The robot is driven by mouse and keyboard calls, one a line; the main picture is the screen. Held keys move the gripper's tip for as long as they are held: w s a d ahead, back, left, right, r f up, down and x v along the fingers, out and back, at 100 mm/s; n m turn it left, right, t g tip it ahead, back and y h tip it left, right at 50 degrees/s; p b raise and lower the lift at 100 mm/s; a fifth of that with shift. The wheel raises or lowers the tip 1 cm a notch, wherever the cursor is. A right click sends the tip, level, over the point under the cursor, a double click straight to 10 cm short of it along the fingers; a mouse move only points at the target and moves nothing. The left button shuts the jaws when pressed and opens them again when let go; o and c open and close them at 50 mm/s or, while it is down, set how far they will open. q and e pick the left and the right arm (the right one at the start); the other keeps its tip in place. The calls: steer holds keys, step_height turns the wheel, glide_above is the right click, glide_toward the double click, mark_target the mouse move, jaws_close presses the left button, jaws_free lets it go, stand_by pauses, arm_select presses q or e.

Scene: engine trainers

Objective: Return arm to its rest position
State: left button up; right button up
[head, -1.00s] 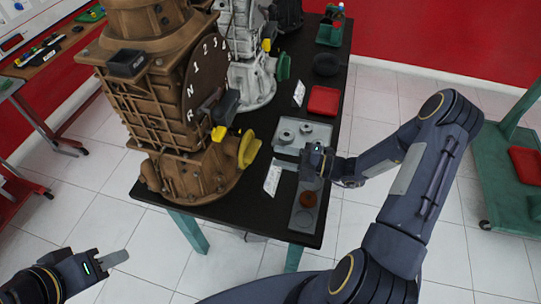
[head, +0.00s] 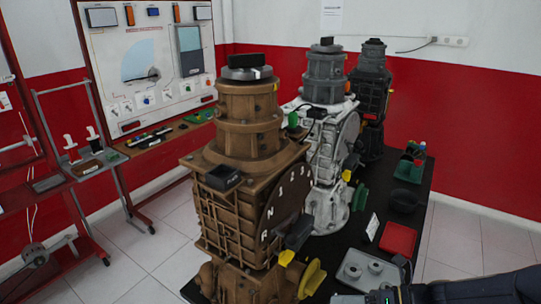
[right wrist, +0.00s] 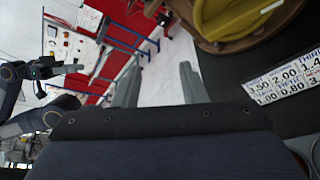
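My right arm (head: 475,289) comes in at the lower right corner of the head view, with its hand by the near tray and cut off by the bottom edge. In the right wrist view my right gripper (right wrist: 158,88) has two grey fingers apart, with pale floor between them and nothing held. My left arm is out of the head view. It shows at the left of the right wrist view, with the left gripper (right wrist: 62,69) small and clear of the table; its fingers are too small to judge.
A brown gearbox (head: 246,140), a white one (head: 323,165) and a dark one (head: 372,90) stand on the black table. A grey tray (head: 352,262) and a red tray (head: 398,239) lie on its right side. A label card (right wrist: 285,77) is near my right gripper.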

steer(key=s+d+r+n+t+h, duration=0.1)
steer(key=s+r+n+h, duration=0.3)
steer(key=s+n, duration=0.4)
steer(key=s+d+r+n+h, duration=0.2)
steer(key=s+n, duration=0.7)
steer(key=n, duration=1.2)
step_height(320, 180, up, 2)
steer(key=h, duration=0.4)
steer(key=shift+s+r+n+t, duration=0.15)
steer(key=shift+s+n+t, duration=0.1)
steer(key=shift+n+t, duration=0.15)
